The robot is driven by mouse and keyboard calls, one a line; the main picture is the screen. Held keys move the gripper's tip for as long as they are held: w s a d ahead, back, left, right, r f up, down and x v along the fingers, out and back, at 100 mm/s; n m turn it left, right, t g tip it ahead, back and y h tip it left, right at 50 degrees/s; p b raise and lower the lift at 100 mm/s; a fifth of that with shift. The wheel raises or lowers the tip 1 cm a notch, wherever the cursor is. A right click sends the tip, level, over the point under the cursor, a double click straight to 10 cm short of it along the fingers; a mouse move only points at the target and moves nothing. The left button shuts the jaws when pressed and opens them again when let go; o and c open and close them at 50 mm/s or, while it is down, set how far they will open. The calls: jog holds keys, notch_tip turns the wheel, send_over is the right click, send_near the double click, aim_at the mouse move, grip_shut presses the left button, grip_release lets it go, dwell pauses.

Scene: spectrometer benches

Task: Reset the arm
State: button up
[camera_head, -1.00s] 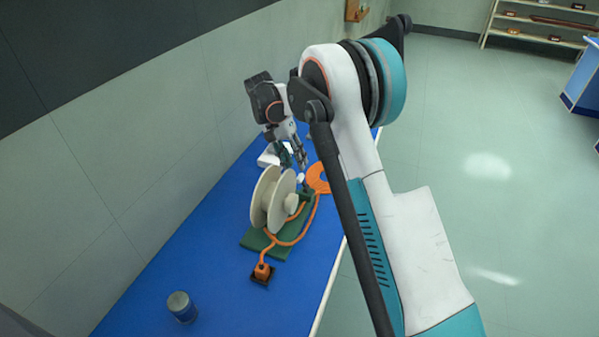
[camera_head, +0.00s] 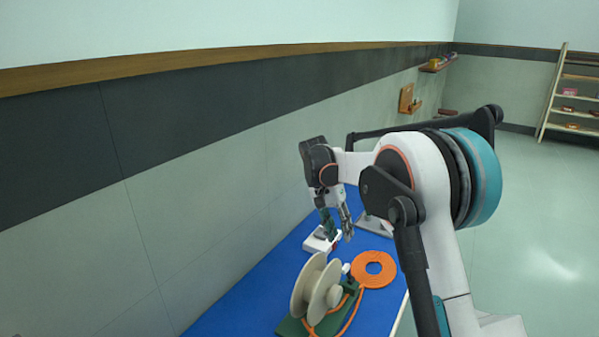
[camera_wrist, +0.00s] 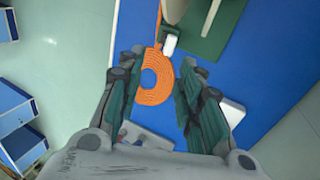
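My gripper (camera_head: 338,225) hangs at the end of my arm above the blue bench (camera_head: 238,303), pointing down. In the wrist view my gripper (camera_wrist: 152,100) shows its two green finger pads well apart, with nothing held between them. An orange coil (camera_wrist: 155,80) lies on the bench below and beyond the fingers. The coil also shows in the head view (camera_head: 373,270), right of a cream spool (camera_head: 316,290) on a green base (camera_head: 292,327).
A white device (camera_head: 322,239) stands on the bench near my gripper, with a grey-white object (camera_head: 376,225) behind. A wall runs along the bench's left side. Open floor (camera_head: 520,220) lies to the right. Shelves (camera_head: 575,100) stand far right.

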jog(key=s+d+r+n+t+y+b, duration=0.1)
jog(key=s+d+r+n+t, duration=0.1)
jog(key=s+r, duration=0.55)
jog(key=s+d+r+n+t+y+b, duration=0.1)
jog(key=s+r+n+t, duration=0.2)
jog(key=s, duration=0.7)
jog(key=s+f+t+b, duration=0.1)
jog(key=s+f+t, duration=0.1)
jog(key=s, duration=0.7)
jog(key=s+f+n+t+y+b, duration=0.1)
jog(key=s+f, duration=0.3)
jog(key=s, duration=0.5)
jog(key=shift+s+d+n+t, duration=0.25)
jog(key=shift+d+n+t, duration=0.05)
jog(key=shift+t, duration=0.4)
